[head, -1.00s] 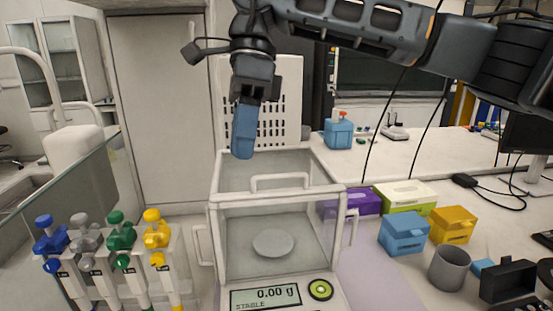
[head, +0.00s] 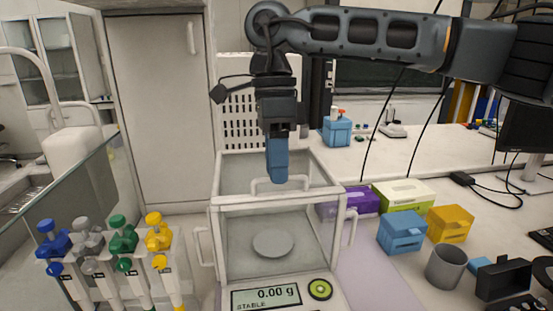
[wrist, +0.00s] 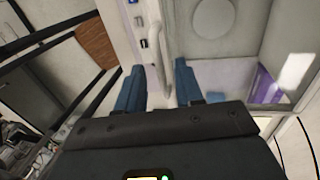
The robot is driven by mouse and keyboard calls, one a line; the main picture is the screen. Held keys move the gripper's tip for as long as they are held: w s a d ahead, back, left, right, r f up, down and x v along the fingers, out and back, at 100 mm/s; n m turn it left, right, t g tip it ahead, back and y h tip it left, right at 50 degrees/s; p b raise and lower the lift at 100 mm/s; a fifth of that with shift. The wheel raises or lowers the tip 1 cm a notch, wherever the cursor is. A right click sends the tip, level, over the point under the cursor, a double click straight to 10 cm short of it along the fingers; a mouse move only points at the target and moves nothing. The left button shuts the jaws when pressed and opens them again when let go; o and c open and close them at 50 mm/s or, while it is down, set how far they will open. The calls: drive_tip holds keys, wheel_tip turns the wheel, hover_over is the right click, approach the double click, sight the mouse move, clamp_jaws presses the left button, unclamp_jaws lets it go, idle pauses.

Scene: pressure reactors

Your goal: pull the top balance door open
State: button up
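The balance (head: 226,262) is a glass-walled box with a round pan (head: 273,243) inside and a display reading 0.00 g. Its top door (head: 235,180) lies shut across the top and carries a pale bar handle (head: 256,184) near the front. My gripper (head: 277,179) points down just over this handle, its blue fingers overlapping the handle's middle in the head view. In the wrist view my gripper (wrist: 160,85) has its two blue fingers apart, with the handle (wrist: 155,60) showing in the gap between them. Contact with the handle cannot be told.
On the right are a purple box (head: 352,203), a green box (head: 405,196), a blue box (head: 402,232), a yellow box (head: 450,224) and a grey cup (head: 446,267). Side handles stick out from the balance.

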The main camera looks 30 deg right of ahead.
clamp_jaws()
idle(0.3)
idle(1.2)
